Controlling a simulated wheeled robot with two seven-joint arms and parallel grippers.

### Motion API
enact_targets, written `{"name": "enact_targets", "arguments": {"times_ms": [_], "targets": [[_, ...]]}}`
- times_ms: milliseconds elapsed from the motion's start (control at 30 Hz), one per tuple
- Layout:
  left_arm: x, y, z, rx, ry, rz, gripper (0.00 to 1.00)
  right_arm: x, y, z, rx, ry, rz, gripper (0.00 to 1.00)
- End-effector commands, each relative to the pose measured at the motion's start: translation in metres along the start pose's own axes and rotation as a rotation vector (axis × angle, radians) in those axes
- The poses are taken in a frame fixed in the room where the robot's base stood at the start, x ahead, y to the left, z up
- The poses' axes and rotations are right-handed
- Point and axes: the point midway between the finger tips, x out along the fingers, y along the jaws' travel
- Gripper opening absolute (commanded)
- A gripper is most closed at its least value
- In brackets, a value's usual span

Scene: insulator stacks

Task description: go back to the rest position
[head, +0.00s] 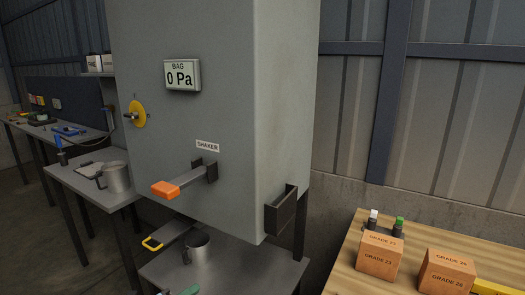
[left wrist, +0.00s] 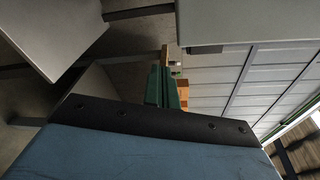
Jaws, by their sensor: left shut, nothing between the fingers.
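My left gripper shows in the left wrist view (left wrist: 167,88) as two green fingers close together, shut with nothing between them. In the head view only a green bit of it (head: 184,291) shows at the bottom edge, in front of the low grey shelf (head: 225,268). The rest of that arm is out of the picture. My right gripper is in neither view. The grey cabinet (head: 225,100) carries a display reading 0 Pa (head: 182,76) and a shaker lever with an orange grip (head: 166,190).
A metal mug (head: 197,249) stands on the low shelf under the cabinet. Another mug (head: 115,177) stands on the left side table (head: 88,190). A wooden table (head: 340,275) at right holds two brown boxes, marked Grade 22 (head: 379,256) and Grade 26 (head: 446,273). A dark holder (head: 281,210) juts from the cabinet.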

Motion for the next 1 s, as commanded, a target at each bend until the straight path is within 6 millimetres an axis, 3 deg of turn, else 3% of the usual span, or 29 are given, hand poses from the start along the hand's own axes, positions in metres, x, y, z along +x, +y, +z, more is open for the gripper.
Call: {"name": "enact_targets", "arguments": {"times_ms": [33, 200, 400, 500, 633, 800, 900, 1000], "targets": [[-0.014, 0.040, -0.014, -0.168, -0.061, 0.073, 0.00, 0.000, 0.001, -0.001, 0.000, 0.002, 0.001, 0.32], [-0.070, 0.148, -0.060, -0.633, -0.274, 0.286, 0.00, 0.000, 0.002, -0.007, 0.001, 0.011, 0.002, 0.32], [-0.158, 0.247, -0.139, -1.070, -0.532, 0.525, 0.00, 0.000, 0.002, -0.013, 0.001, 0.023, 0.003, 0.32], [-0.207, 0.283, -0.186, -1.256, -0.668, 0.641, 0.00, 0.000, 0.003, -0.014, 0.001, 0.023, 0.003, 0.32], [-0.275, 0.315, -0.253, -1.470, -0.856, 0.791, 0.00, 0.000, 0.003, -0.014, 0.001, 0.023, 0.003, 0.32], [-0.356, 0.332, -0.336, -1.685, -1.097, 0.965, 0.00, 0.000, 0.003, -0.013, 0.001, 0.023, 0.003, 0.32], [-0.391, 0.332, -0.371, -1.763, -1.207, 1.038, 0.00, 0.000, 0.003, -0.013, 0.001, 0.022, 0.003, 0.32], [-0.412, 0.330, -0.394, -1.809, -1.280, 1.084, 0.00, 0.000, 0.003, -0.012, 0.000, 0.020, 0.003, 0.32]]}}
